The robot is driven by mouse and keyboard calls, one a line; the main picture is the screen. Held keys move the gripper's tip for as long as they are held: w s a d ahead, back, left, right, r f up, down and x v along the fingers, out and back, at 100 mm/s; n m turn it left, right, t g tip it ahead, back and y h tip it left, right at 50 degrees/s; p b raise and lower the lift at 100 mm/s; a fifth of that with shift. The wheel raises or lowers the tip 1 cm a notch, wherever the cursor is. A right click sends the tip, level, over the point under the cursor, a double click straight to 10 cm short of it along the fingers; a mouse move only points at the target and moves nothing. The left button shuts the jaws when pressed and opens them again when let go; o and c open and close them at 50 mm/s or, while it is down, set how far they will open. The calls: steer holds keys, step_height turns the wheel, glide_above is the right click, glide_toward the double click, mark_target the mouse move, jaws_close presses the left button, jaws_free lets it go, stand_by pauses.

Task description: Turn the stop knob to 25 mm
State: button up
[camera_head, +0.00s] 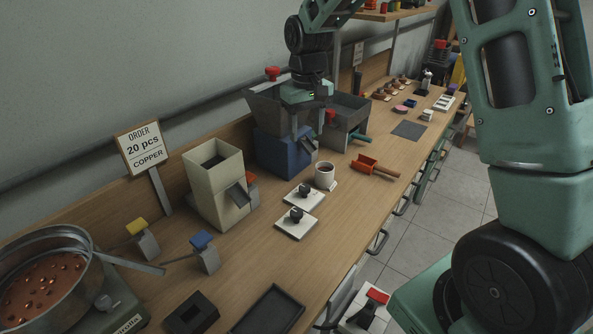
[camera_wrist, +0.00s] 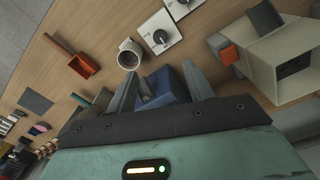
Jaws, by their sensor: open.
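Two white plates with black knobs lie on the wooden bench in the head view: a farther knob (camera_head: 304,189) and a nearer knob (camera_head: 296,213). Both show at the top of the wrist view, one whole knob (camera_wrist: 160,37) and the other knob (camera_wrist: 183,3) cut by the edge. Their scale marks are too small to read, and I cannot tell which is the stop knob. My gripper (camera_head: 307,130) is open and empty, pointing down in front of the blue dispenser (camera_head: 270,155), apart from both knobs. Its fingers also show in the wrist view (camera_wrist: 161,88).
A white cup (camera_head: 325,176) stands beside the farther plate. A red scoop (camera_head: 368,164) lies to its right. Bare bench lies in front of the plates.

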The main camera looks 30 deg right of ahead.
mark_target(305, 187)
step_height(305, 187, down, 17)
steer(key=p, duration=0.2)
steer(key=shift+f+p, duration=0.15)
steer(key=shift+p, duration=0.25)
steer(key=c, duration=1)
